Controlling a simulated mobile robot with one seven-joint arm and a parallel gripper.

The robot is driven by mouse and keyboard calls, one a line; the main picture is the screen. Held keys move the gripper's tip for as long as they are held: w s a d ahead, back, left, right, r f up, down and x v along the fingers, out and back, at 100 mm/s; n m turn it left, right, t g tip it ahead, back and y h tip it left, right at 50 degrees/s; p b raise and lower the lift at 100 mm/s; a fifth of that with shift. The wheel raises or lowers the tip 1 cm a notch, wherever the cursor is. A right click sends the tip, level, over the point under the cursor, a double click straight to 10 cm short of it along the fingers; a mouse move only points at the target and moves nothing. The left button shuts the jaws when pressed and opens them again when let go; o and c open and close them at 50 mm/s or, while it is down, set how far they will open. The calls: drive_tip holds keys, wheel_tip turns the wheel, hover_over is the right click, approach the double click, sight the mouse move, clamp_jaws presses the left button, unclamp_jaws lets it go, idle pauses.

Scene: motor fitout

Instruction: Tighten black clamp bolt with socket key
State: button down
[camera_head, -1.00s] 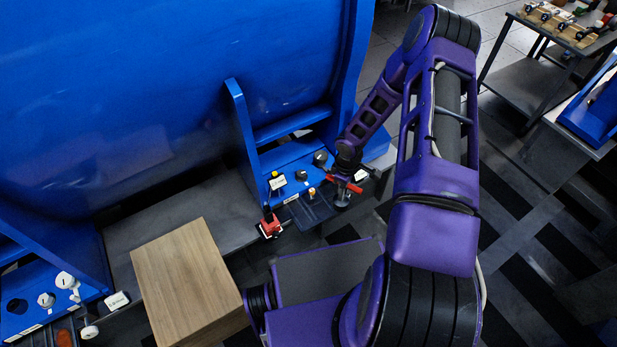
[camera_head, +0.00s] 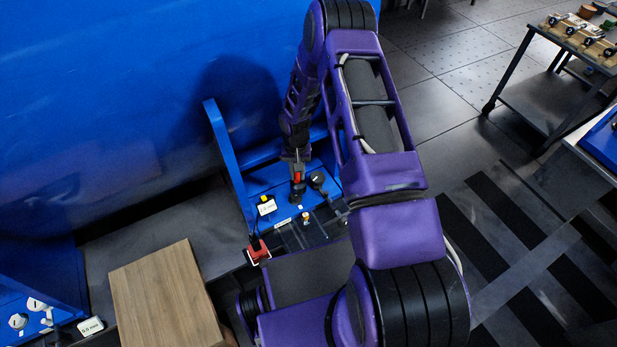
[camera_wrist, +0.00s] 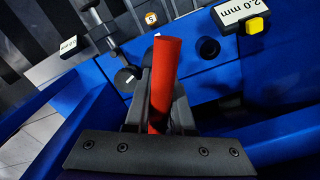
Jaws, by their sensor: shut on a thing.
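My gripper (camera_head: 297,160) is shut on the red handle of a tool, which looks like the socket key (camera_head: 297,177). In the wrist view the red handle (camera_wrist: 163,82) stands between the dark jaws. The tool's lower end is hidden there. In the head view it is over the blue bracket, at or just above a dark fitting (camera_head: 298,194); I cannot tell if they touch. A black round part (camera_wrist: 208,47) sits on the blue surface beside the handle and may be the clamp bolt. A black knob (camera_head: 317,180) stands right of the tool.
A label reading 2.0 mm (camera_wrist: 240,10) stands by a yellow knob (camera_wrist: 255,25). The large blue housing (camera_head: 120,100) rises behind. A red part (camera_head: 258,251) and a wooden block (camera_head: 168,295) are at front left. A cart (camera_head: 560,100) stands at far right.

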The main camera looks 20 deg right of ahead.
drive_tip(key=shift+w+a+r+m, duration=0.1)
drive_tip(key=shift+w+a+m, duration=0.35)
drive_tip(key=shift+w, duration=0.35)
drive_tip(key=n, duration=0.3)
drive_tip(key=shift+n, duration=0.25)
drive_tip(key=n, duration=0.4)
drive_tip(key=shift+n, duration=0.3)
drive_tip(key=n, duration=0.4)
drive_tip(key=shift+n, duration=0.3)
drive_tip(key=n, duration=0.3)
approach(295, 197)
drive_tip(key=shift+w+d+f, duration=0.15)
drive_tip(key=shift+w+f, duration=0.1)
drive_tip(key=shift+w, duration=0.1)
drive_tip(key=shift+f, duration=1.45)
